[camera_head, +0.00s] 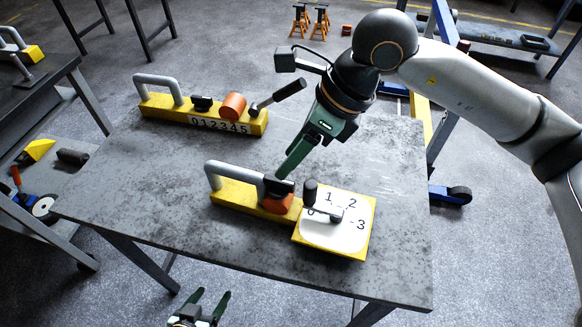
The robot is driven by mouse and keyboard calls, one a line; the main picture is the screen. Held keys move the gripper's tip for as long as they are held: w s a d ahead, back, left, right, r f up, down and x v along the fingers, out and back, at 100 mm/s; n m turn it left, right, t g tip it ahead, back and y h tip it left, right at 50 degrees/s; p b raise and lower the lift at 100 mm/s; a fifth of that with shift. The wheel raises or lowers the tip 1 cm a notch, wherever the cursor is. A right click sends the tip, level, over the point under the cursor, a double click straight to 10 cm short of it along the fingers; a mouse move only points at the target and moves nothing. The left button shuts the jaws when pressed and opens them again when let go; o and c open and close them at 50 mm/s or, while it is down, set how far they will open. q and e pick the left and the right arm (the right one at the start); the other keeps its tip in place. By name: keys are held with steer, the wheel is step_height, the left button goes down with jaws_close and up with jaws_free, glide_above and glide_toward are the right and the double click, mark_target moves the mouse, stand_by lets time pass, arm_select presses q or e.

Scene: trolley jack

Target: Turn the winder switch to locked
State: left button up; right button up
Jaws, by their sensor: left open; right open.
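The nearer yellow device (234,197) lies on the table, with a grey handle at its left end. On it a small black switch-like part (278,187) sits over an orange block (278,204); I cannot tell for sure which part is the winder switch. A white dial plate (335,235) with numbers and a black-tipped crank (336,215) is at its right end. My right gripper (282,176) points down just above the black part; its fingers overlap in this view and contact is unclear. My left gripper (204,304) is open and empty below the table's front edge.
A second yellow device (180,113) with a numbered strip, orange cylinder (233,106) and black-gripped lever (278,96) lies at the table's back left. The table (130,185) is clear at its front left. Another table (30,95) stands at left.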

mark_target(279, 185)
steer(key=shift+t+h, duration=0.6)
steer(key=w+f, duration=0.1)
steer(key=f, duration=0.2)
steer(key=w+a+f, duration=0.1)
steer(key=f, duration=0.3)
steer(key=w+a+f+p, duration=0.1)
steer(key=w+f, duration=0.1)
steer(key=f, duration=0.2)
jaws_close()
